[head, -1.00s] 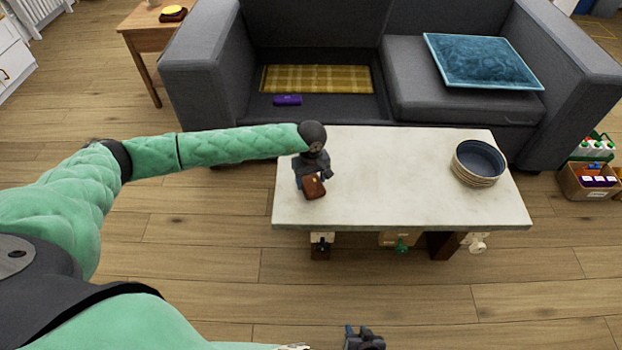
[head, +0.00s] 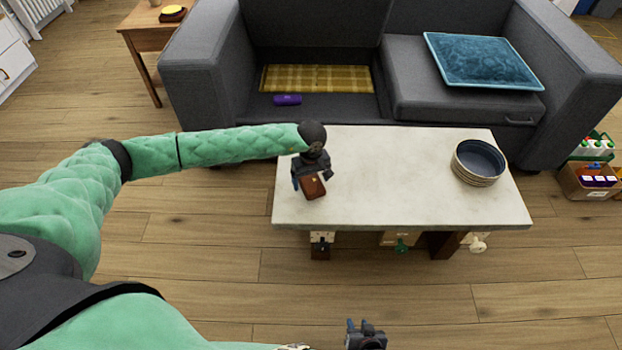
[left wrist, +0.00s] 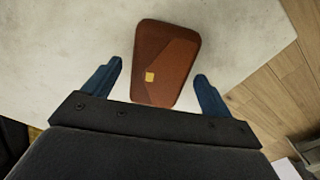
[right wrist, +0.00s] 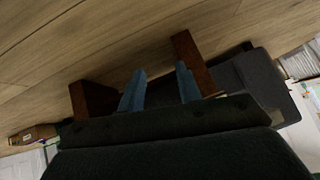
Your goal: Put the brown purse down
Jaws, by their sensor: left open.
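The brown purse (head: 313,186) lies on the left part of the white coffee table (head: 400,190). In the left wrist view the purse (left wrist: 164,64) shows its flap and a small gold clasp, with the pale tabletop around it. My left gripper (head: 312,180) is over the table at the purse. Its blue fingers (left wrist: 157,85) are spread, one on each side of the purse, with gaps between them and it. My right gripper (head: 366,335) is low at the bottom edge of the head view. In the right wrist view its fingers (right wrist: 160,88) are apart with nothing between them.
A stack of bowls (head: 478,162) stands at the table's right end. Behind is a grey sofa (head: 440,85) with a blue cushion (head: 483,60), a yellow checked cloth (head: 316,79) and a purple item (head: 287,100). A box of goods (head: 590,181) is at the right. The table's middle is clear.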

